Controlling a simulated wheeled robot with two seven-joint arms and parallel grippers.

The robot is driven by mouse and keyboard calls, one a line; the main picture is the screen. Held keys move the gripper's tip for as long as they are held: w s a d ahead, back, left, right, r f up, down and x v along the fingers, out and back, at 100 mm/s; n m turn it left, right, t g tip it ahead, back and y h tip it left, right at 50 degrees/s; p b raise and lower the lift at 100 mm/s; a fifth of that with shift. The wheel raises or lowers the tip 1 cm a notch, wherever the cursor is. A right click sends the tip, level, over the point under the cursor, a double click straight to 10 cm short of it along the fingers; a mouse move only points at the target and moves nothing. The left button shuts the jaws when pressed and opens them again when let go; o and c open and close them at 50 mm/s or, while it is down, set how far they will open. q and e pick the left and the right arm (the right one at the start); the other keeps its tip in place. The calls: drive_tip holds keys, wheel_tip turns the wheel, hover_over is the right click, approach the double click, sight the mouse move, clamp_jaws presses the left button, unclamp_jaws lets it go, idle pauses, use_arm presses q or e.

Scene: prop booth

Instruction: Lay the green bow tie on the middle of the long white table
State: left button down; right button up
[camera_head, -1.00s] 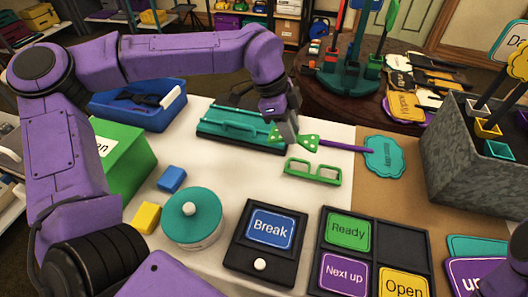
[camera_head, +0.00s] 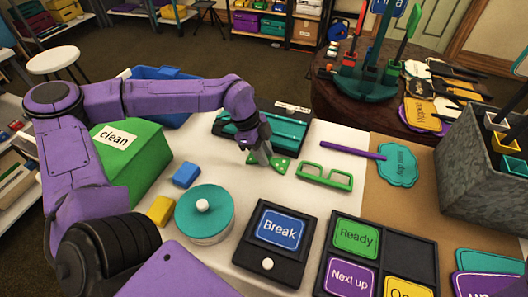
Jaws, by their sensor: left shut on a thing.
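The green bow tie (camera_head: 282,165) with pale dots is in the jaws of my left gripper (camera_head: 264,155), at the middle of the long white table (camera_head: 240,175). The gripper is shut on its centre, hiding the knot; one wing shows on each side. The bow tie is very low over the white top; I cannot tell whether it touches. It is just left of the green glasses frame (camera_head: 326,176). My right gripper is not in view.
A teal case (camera_head: 285,130) lies behind the bow tie. A purple-handled teal sign (camera_head: 397,165) lies right. A teal round tin (camera_head: 204,213), blue block (camera_head: 186,174), yellow block (camera_head: 160,210) and green box (camera_head: 130,165) stand left. A Break panel (camera_head: 275,245) is in front.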

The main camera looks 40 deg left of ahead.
use_arm(q)
drive_tip(key=c, duration=0.9)
unclamp_jaws()
drive_tip(key=shift+r, duration=0.1)
drive_tip(key=p+v, duration=0.1)
drive_tip(key=v, duration=1.1)
